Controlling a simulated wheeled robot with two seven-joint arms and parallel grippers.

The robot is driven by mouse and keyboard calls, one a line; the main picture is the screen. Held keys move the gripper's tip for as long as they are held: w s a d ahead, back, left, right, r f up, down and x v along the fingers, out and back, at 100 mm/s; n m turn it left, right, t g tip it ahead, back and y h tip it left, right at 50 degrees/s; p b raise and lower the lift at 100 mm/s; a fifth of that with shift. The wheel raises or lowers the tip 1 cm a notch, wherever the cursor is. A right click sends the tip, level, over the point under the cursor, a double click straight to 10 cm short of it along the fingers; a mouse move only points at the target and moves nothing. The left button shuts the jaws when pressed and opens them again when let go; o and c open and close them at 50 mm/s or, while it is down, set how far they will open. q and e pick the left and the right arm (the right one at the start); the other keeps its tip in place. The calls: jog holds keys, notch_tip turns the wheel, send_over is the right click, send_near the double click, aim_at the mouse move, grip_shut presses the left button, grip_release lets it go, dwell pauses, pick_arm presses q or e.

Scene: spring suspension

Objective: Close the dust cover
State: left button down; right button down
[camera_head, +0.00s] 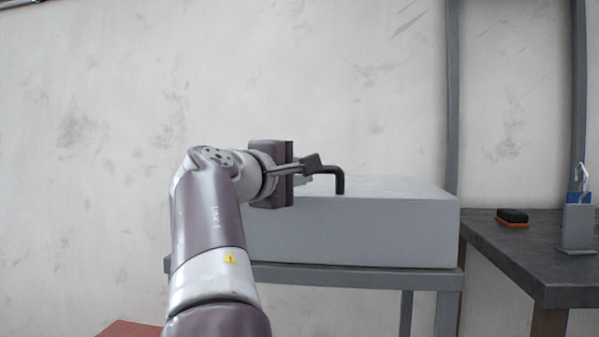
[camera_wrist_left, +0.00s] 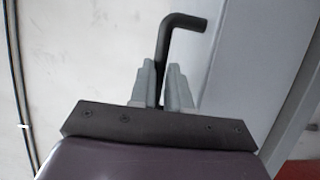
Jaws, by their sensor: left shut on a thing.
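The dust cover appears to be the pale grey box-shaped body (camera_head: 360,232) on a grey stand in the head view; I cannot tell the lid from the body, or how far it stands open. A black bent handle (camera_head: 339,180) rises by its top front edge. My left gripper (camera_head: 310,164) reaches in from the left and is shut on the black handle. In the left wrist view the two grey fingertips of the left gripper (camera_wrist_left: 161,80) close around the stem of the handle (camera_wrist_left: 166,40), whose bent end points right. My right gripper is not in view.
The grey stand (camera_head: 360,277) carries the box. A dark side table (camera_head: 540,250) at the right holds a black and orange brush-like block (camera_head: 512,217) and a grey holder (camera_head: 577,228). A grey upright post (camera_head: 452,100) stands behind. The wall above the box is bare.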

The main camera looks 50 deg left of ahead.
pick_arm(q)
jog(key=c, duration=1.1)
grip_release()
jog(key=shift+w+a+f+h, duration=0.1)
jog(key=shift+f+h, duration=0.2)
jog(key=shift+f, duration=0.45)
jog(key=v, duration=1.3)
jog(key=shift+d+r+p, duration=0.2)
jog(key=shift+r+p, duration=0.15)
jog(key=shift+p, duration=0.05)
jog(key=shift+w, duration=0.15)
